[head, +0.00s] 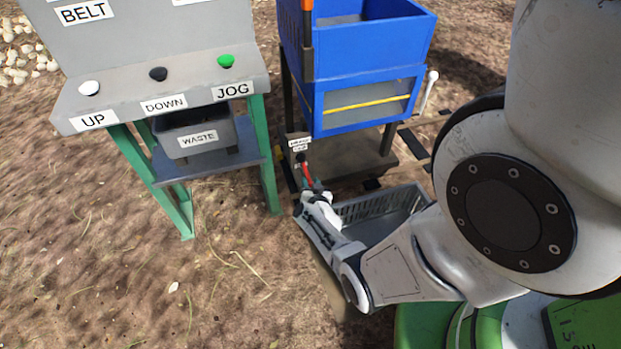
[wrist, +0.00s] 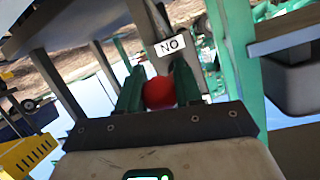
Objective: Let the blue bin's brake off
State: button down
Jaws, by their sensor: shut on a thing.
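The blue bin (head: 365,45) stands on a dark frame at the top centre of the head view. A red brake lever (head: 306,171) sticks out low at the frame's front left leg, under small labels (head: 299,143) too small to read surely. My gripper (head: 311,187) is at this lever. In the wrist view, the lever's red ball knob (wrist: 158,92) sits between the two green fingers of my gripper (wrist: 159,88), which is shut on it. A white label (wrist: 170,45) behind the knob appears to read "ON" upside down.
A grey control stand (head: 165,85) with UP, DOWN and JOG buttons stands on green legs at left, with a waste bin (head: 196,138) below. A grey crate (head: 385,208) lies beside my arm. A white handle (head: 428,90) is right of the blue bin. Bare ground is front left.

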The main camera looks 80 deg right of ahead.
aim_at(311, 182)
jog(key=shift+a+r+g+y+p, duration=0.1)
jog(key=shift+r+g+y+p, duration=0.7)
jog(key=shift+p, duration=2)
jog(key=shift+r+t+p, duration=0.3)
jog(key=shift+r+p, duration=0.95)
jog(key=shift+p, duration=0.05)
jog(key=shift+r, duration=0.1)
jog(key=shift+w+d+r+p, duration=0.15)
jog(key=shift+d+r+p, duration=0.1)
jog(key=shift+r+p, duration=0.35)
jog(key=shift+w+d+r+p, duration=0.1)
jog(key=shift+d+r+p, duration=0.15)
jog(key=shift+r+p, duration=0.35)
jog(key=shift+r, duration=0.1)
jog(key=c, duration=0.8)
grip_release()
jog(key=shift+o, duration=0.2)
